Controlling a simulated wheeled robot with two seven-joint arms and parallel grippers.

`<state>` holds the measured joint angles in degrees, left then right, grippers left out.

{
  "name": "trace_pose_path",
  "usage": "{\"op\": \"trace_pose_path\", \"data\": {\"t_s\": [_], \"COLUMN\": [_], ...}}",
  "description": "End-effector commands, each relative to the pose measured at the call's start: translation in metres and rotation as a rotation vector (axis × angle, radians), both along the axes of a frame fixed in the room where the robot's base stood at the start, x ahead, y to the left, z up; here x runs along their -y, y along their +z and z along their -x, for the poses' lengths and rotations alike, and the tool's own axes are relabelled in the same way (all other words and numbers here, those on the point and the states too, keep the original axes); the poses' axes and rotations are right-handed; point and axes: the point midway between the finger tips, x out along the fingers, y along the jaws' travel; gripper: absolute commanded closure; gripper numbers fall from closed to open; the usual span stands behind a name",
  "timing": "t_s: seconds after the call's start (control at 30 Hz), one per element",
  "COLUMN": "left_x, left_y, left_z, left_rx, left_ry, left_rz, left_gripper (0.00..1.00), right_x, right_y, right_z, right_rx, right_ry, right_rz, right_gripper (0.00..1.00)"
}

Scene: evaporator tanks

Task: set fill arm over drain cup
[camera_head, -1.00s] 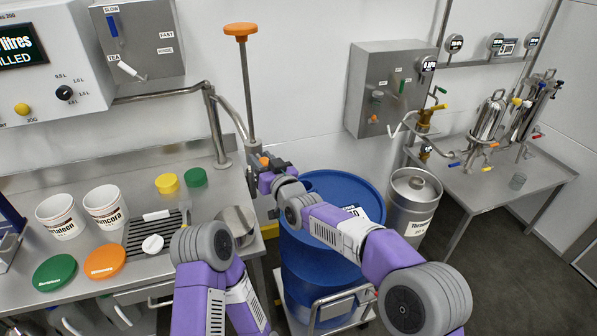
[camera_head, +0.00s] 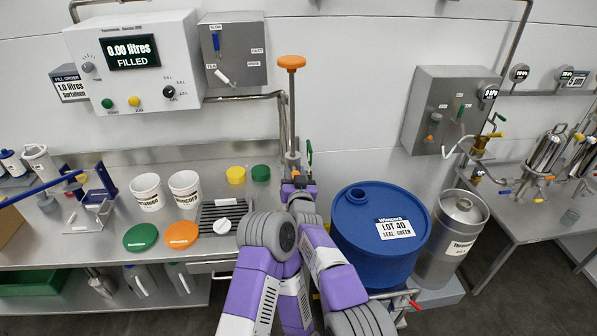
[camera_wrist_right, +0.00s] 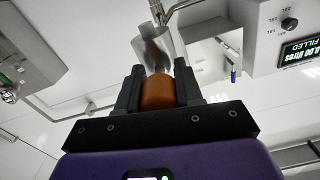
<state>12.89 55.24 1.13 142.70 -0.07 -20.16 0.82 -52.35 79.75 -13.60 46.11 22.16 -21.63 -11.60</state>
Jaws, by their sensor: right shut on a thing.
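The fill arm is the steel pipe (camera_head: 283,110) beside the bench's right end, with a tall rod (camera_head: 291,100) topped by an orange knob (camera_head: 291,62). My right gripper (camera_head: 296,180) is at the low end of this rod. In the right wrist view my right gripper (camera_wrist_right: 158,78) is shut on an orange grip (camera_wrist_right: 158,93), with a shiny steel tube (camera_wrist_right: 152,48) just beyond it. My left gripper is out of view.
Two white tubs (camera_head: 148,192) and several coloured lids (camera_head: 181,235) are on the bench. A blue drum (camera_head: 381,225) and a steel keg (camera_head: 452,235) stand at right.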

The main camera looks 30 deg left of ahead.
Motion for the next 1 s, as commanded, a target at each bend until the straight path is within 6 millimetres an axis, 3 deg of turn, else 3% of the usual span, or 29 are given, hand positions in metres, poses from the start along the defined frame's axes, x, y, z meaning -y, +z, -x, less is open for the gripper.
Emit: {"op": "trace_pose_path", "data": {"t_s": [0.37,0.4,0.57,1.0], "left_x": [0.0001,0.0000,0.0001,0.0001], "left_y": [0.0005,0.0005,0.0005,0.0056], "left_z": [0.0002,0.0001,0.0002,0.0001], "left_rx": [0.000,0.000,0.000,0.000], "left_ry": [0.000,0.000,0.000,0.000], "left_rz": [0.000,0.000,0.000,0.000], "left_gripper": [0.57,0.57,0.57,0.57], "right_x": [-0.0008,-0.0007,-0.0005,-0.0003], "right_y": [0.0027,0.0028,0.0023,0.0076], "right_z": [-0.0002,-0.0002,-0.0004,-0.0006], "right_rx": [0.005,0.005,0.004,0.003], "right_ry": [-0.002,-0.002,-0.002,-0.003], "right_rz": [-0.004,-0.004,-0.004,-0.002], "right_gripper": [1.00,0.63,0.39,0.39]}}
